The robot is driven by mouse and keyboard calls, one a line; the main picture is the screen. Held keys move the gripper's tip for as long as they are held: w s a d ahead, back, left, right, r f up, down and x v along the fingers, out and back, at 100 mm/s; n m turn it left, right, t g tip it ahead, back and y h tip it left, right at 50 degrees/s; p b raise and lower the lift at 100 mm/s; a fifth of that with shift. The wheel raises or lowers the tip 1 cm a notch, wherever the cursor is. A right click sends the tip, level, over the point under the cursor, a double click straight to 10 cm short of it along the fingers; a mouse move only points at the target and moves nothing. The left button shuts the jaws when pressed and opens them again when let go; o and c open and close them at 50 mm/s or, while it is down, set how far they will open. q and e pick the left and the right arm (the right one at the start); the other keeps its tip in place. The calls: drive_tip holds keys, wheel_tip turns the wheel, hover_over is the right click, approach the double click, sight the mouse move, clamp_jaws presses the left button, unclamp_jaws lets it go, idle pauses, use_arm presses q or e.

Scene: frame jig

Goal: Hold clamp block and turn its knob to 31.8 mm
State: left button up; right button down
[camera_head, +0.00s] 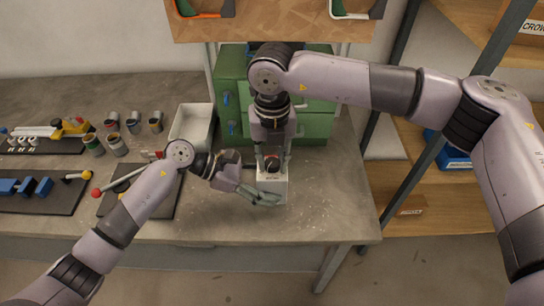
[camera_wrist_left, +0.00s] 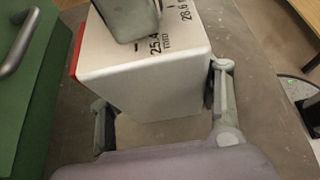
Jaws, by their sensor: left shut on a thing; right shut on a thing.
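The white clamp block (camera_head: 273,190) stands upright near the front of the workbench, in front of the green drawer cabinet. In the left wrist view the block (camera_wrist_left: 150,80) shows printed marks reading 25.4 mm and 28.6 on its top, and a red edge at its left. My left gripper (camera_head: 266,197) is shut on the block, with one finger on each side in the left wrist view (camera_wrist_left: 162,88). My right gripper (camera_head: 273,161) points down from above and is shut on the dark knob (camera_head: 272,164) on top. The knob's pointer and exact setting are hidden.
The green drawer cabinet (camera_head: 228,72) stands behind, with a white bin (camera_head: 193,124) left of it. Several small cups (camera_head: 114,143) and dark trays (camera_head: 44,193) lie further left. The bench (camera_head: 330,205) is clear to the right. A shelf unit (camera_head: 418,192) stands beyond its right edge.

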use_arm(q)
drive_tip(key=shift+f, duration=0.1)
use_arm(e)
drive_tip(key=n, duration=1.4)
drive_tip(key=shift+n, duration=0.3)
drive_tip(key=n, duration=1)
drive_tip(key=shift+n, duration=0.4)
drive_tip(key=c, duration=1.2)
unclamp_jaws()
drive_tip(key=shift+c, duration=0.2)
drive_tip(key=shift+r, duration=0.1)
